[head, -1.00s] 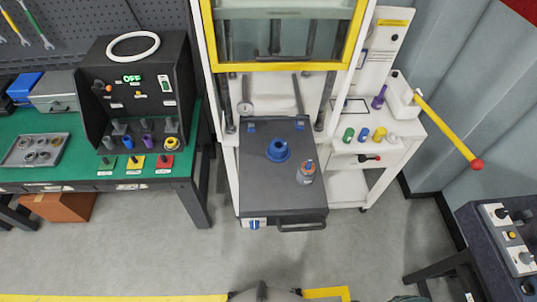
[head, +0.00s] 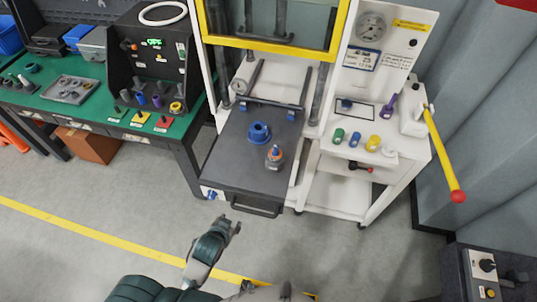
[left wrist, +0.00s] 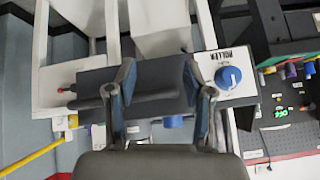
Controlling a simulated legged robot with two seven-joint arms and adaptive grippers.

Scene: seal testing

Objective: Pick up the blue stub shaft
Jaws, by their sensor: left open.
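The blue stub shaft (head: 354,139) appears to be the short blue cylinder standing on the white side shelf (head: 390,157) in the head view. It stands between a green cylinder (head: 338,135) and a yellow one (head: 372,143). I cannot make it out in the left wrist view. My left gripper (head: 229,226) is low in front of the press, to the left of the shaft and well away from it. In the left wrist view, the left gripper (left wrist: 158,72) is open and empty, facing the dark platen's front. My right gripper is not in view.
The dark platen (head: 230,150) bears a blue flanged part (head: 258,133) and a grey-orange part (head: 274,155); its handle (head: 258,209) juts forward. A purple part (head: 390,105) stands behind the cylinders. A yellow lever (head: 445,155) lies right. The floor in front is clear.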

